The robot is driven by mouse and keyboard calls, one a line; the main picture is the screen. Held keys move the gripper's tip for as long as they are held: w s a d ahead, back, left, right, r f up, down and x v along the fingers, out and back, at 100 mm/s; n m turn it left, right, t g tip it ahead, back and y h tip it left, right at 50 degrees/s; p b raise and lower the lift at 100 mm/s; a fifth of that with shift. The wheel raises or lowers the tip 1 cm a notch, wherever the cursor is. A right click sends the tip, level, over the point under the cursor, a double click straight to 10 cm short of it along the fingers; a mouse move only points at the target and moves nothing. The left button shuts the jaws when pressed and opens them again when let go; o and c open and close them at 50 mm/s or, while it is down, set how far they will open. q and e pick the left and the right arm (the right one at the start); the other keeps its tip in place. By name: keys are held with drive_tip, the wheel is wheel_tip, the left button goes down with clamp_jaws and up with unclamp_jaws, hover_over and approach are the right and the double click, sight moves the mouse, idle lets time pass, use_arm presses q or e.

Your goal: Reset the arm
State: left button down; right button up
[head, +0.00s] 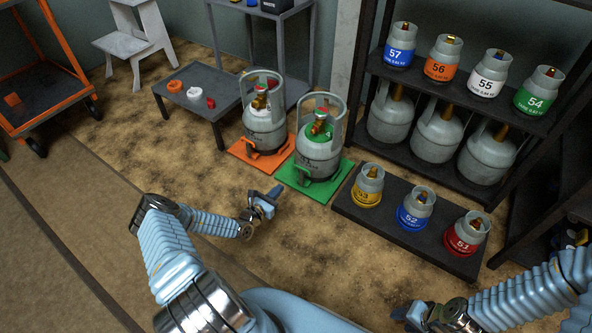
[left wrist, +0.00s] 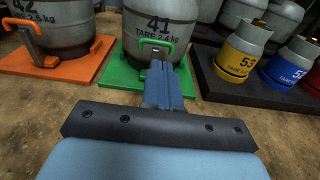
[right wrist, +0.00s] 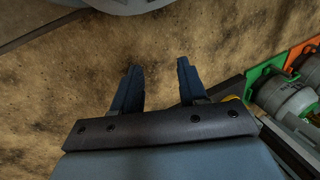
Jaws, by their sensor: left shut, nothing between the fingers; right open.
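My left gripper (head: 268,200) is shut and empty, held over the bare floor in front of the green scale (head: 306,186). In the left wrist view its fingers (left wrist: 160,75) are together, pointing toward the gas cylinder marked 41 (left wrist: 157,30); I cannot tell the exact gap. My right gripper (head: 408,314) is low at the bottom edge of the head view. In the right wrist view its two fingers (right wrist: 158,85) stand apart with only floor between them.
One cylinder (head: 264,130) stands on an orange scale (head: 262,160), another (head: 319,150) on the green scale. A low dark platform (head: 400,222) holds small cylinders 53, 52 and 51. A shelf rack (head: 400,75) stands behind. A low table (head: 205,88) is at back left. Front-left floor is clear.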

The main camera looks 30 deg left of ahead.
use_arm(q)
drive_tip(key=shift+s, duration=0.15)
drive_tip(key=s+d+r+m+g+h, duration=0.1)
drive_tip(key=s+d+m+g+h, duration=0.2)
drive_tip(key=d, duration=0.5)
drive_tip(key=s+d+r+m+g+h+p, duration=0.1)
drive_tip(key=d+m+g+h, duration=0.2)
drive_tip(key=d+m, duration=0.3)
drive_tip(key=s+d+r+m+g+h, duration=0.1)
drive_tip(key=s+d+m+g+h, duration=0.2)
drive_tip(key=d, duration=0.6)
drive_tip(key=s+d+r+m+g+y+p, duration=0.1)
drive_tip(key=s+d+m+g, duration=0.25)
drive_tip(key=s+m, duration=0.2)
drive_tip(key=s+d+m+g+p, duration=0.1)
drive_tip(key=s+d+m+g, duration=0.25)
drive_tip(key=s+g, duration=0.2)
drive_tip(key=s+a+r+m+t+y+p, duration=0.1)
drive_tip(key=s+r+m+y, duration=0.4)
drive_tip(key=m, duration=0.7)
wheel_tip(320, 180, up, 2)
drive_tip(key=shift+s+a+t+y, duration=0.3)
drive_tip(key=shift+s+t, duration=0.1)
drive_tip(key=shift+s, duration=0.05)
use_arm(e)
drive_tip(key=r, duration=0.1)
drive_tip(key=a+r, duration=0.1)
drive_tip(key=r, duration=0.2)
drive_tip(key=shift+s+a, duration=0.2)
drive_tip(key=shift+s, duration=0.1)
